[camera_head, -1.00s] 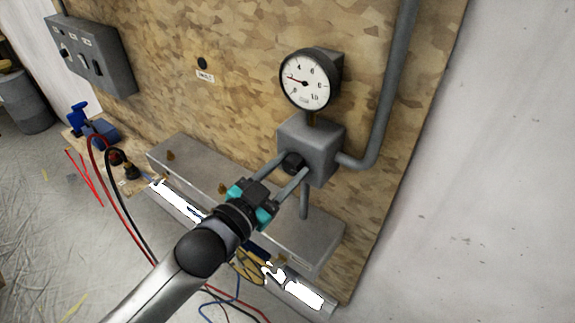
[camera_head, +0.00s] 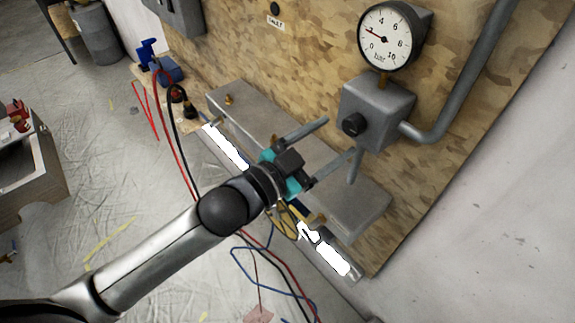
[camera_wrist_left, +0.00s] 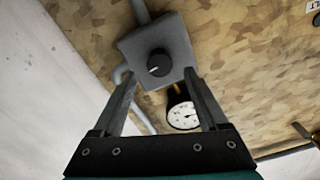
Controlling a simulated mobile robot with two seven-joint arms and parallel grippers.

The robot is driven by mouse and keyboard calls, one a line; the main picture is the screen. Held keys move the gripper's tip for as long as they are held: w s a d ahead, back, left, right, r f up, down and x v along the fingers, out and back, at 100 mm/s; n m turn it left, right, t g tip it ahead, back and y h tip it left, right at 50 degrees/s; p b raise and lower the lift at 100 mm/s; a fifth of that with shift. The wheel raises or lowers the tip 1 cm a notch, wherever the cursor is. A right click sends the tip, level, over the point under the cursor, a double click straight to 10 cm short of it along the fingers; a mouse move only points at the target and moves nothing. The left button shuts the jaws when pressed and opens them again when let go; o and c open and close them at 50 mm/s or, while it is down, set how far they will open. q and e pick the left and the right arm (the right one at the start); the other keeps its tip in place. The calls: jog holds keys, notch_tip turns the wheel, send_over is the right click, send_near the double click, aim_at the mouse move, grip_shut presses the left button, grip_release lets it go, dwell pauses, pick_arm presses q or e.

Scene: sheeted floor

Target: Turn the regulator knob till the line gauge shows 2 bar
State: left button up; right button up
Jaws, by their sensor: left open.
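The regulator is a grey box (camera_head: 378,108) on the wooden board with a round black knob (camera_head: 353,124) on its front. The line gauge (camera_head: 387,37) above it has a white dial; its needle points up-left, at about the 2 position. My left gripper (camera_head: 342,136) is open and empty, its fingers pointing at the regulator and apart from the knob. In the left wrist view the knob (camera_wrist_left: 159,63) shows a pale mark and lies beyond the fingertips. The gauge (camera_wrist_left: 183,115) appears there between the fingers. My right gripper is not in view.
A grey pipe (camera_head: 459,95) rises right of the regulator. A grey ledge (camera_head: 240,103) runs along the board below. Red, black and blue cables lie on the sheeted floor. A blue vise (camera_head: 165,68) stands farther left.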

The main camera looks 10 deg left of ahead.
pick_arm(q)
jog(key=b+v, duration=0.1)
jog(key=v, duration=0.9)
jog(key=shift+s+a+b, duration=0.15)
jog(key=shift+s+b, duration=0.15)
jog(key=w+a+f+n+g+y+b, duration=0.15)
jog(key=a+f+y+b, duration=0.35)
jog(key=f, duration=1.1)
jog(key=w+a+f+n+g+y+b, duration=0.1)
jog(key=a+f+n+y+b, duration=0.35)
jog(key=f, duration=1.15)
jog(key=s+a+f+g, duration=0.1)
jog(key=s+a+f, duration=0.15)
jog(key=f, duration=0.45)
jog(key=s+a+f+n+g+b, duration=0.1)
jog(key=s+f+g, duration=0.1)
jog(key=s+f, duration=0.35)
jog(key=s+a+f+g, duration=0.1)
jog(key=s+a+f, duration=0.1)
jog(key=f, duration=0.6)
jog(key=s+d+f+g+b, duration=0.2)
jog(key=s+f+g, duration=0.1)
jog(key=s+f, duration=0.6)
jog(key=s+d+f+n+g+y+b, duration=0.1)
jog(key=s+d+f+g+b, duration=0.2)
jog(key=s+f, duration=0.6)
jog(key=s+g, duration=0.1)
jog(key=s, duration=0.2)
jog(key=shift+s+n, duration=0.3)
jog(key=shift+s, duration=0.1)
